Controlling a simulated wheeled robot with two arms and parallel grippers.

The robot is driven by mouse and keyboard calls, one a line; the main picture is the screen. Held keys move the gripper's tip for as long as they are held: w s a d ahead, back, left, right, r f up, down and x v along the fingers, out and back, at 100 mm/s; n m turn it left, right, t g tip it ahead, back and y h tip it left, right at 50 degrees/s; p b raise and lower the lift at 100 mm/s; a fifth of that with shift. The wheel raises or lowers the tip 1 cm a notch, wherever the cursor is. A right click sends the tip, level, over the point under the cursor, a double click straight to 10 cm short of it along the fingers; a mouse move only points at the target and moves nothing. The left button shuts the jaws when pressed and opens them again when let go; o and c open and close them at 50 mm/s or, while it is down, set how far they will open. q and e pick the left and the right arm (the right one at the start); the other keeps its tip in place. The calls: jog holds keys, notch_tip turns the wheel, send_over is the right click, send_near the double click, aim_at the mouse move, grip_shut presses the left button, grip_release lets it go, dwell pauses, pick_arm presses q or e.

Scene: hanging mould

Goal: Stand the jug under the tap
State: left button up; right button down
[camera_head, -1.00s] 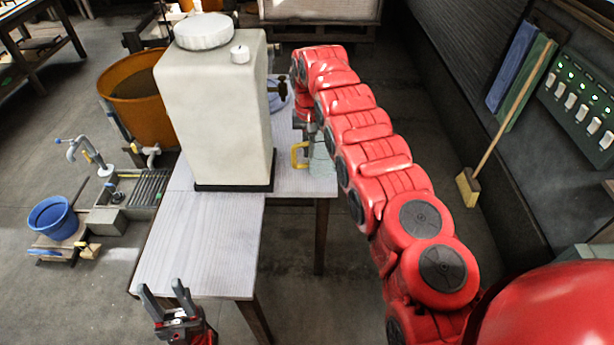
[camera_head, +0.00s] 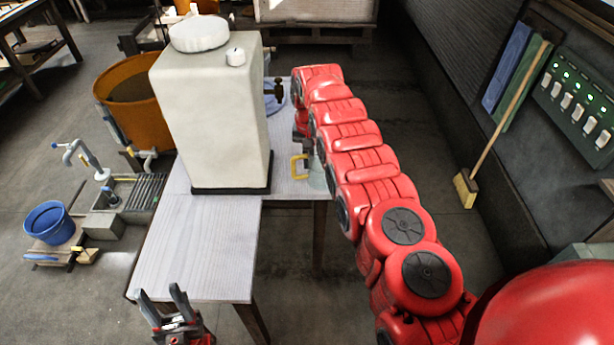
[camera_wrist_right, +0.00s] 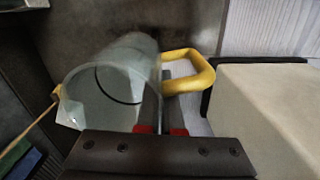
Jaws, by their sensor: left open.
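The clear jug (camera_head: 317,177) with a yellow handle (camera_head: 297,168) is by the right edge of the table, partly hidden behind my right arm. The right wrist view shows the jug (camera_wrist_right: 112,80) lying across the picture, its handle (camera_wrist_right: 192,72) pointing right. My right gripper (camera_wrist_right: 159,105) has its fingers close together where handle and jug wall meet, and appears shut on the jug. A dark tap (camera_head: 277,90) sticks out from the right side of the white tank (camera_head: 215,125). My left gripper (camera_head: 162,302) is open and empty at the table's near end.
The tank stands on the pale table (camera_head: 200,250), whose near part is bare. A blue round object (camera_head: 272,104) lies below the tap. An orange tub (camera_head: 135,100), a standpipe (camera_head: 85,158) and a blue bucket (camera_head: 48,222) are at left. A broom (camera_head: 466,188) leans at the right wall.

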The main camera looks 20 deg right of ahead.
aim_at(316, 176)
jog(key=shift+s+f, duration=0.1)
jog(key=shift+f, duration=0.1)
jog(key=shift+d+f, duration=0.1)
jog(key=shift+f, duration=0.05)
jog(key=shift+d+f, duration=0.15)
jog(key=shift+f, duration=0.15)
jog(key=shift+f, duration=0.2)
jog(key=shift+s+d+f+m, duration=0.15)
jog(key=shift+f+m, duration=0.15)
jog(key=shift+f, duration=0.15)
jog(key=shift+d+f, duration=0.2)
jog(key=shift+f, duration=0.65)
jog(key=shift+s+d+f+m, duration=0.15)
jog(key=shift+f+m, duration=0.1)
jog(key=shift+f, duration=0.15)
jog(key=shift+s+d+f+m, duration=0.15)
jog(key=shift+f+m, duration=0.1)
jog(key=shift+f, duration=0.15)
jog(key=shift+w, duration=0.15)
